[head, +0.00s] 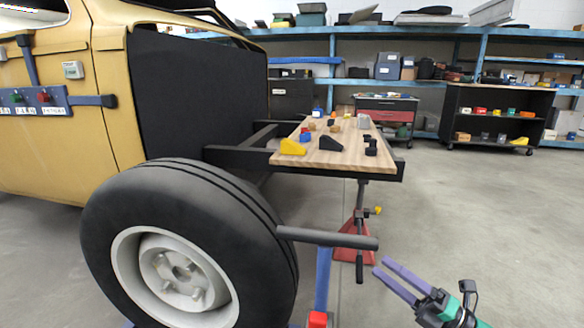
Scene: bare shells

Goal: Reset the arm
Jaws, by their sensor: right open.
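My right gripper (390,279) shows at the lower right of the head view, with two purple fingers pointing up and left. Its fingers are spread and nothing is between them. It is over the grey floor, to the right of the end of a dark horizontal bar and apart from it. My left gripper is not in the head view.
A yellow vehicle body (105,60) with a large black tyre (240,215) fills the left. A wooden board (350,155) with several small blocks rests on black rails. A dark bar (330,237) juts out by the tyre. Shelves (500,100) line the back. Floor at right is clear.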

